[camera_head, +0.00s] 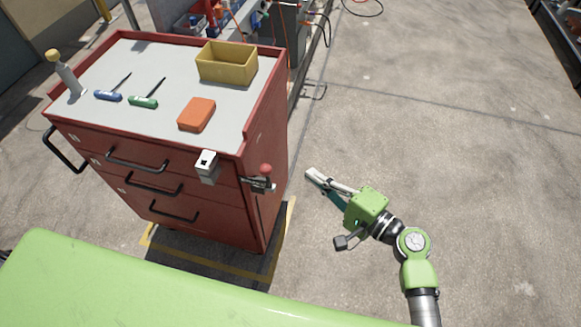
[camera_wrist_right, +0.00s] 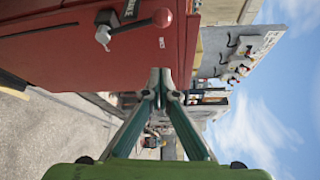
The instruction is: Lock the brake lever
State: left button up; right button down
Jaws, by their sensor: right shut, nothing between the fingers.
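The brake lever (camera_head: 265,170) has a red ball knob and sits at the near right corner of a red tool cabinet (camera_head: 272,120). In the right wrist view the lever's red knob (camera_wrist_right: 162,17) shows at the top, joined to a grey pivot beside a dark label that appears to read BRAKE. My right gripper (camera_head: 312,175) is shut and empty, to the right of the lever and apart from it. Its closed fingertips (camera_wrist_right: 160,82) show in the wrist view, with the lever off to one side. My left gripper is not in view.
A pale box (camera_head: 206,166) juts from the front edge. Concrete floor to the right is clear.

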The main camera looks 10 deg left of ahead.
aim_at(268, 180)
jog(key=r+p+x, duration=0.1)
jog(key=x, duration=0.9)
jog(key=s, duration=0.1)
jog(key=s+p, duration=0.2)
jog(key=s, duration=0.1)
jog(key=shift+a+f, duration=0.1)
jog(key=shift+a, duration=0.25)
jog(key=shift+s, duration=0.15)
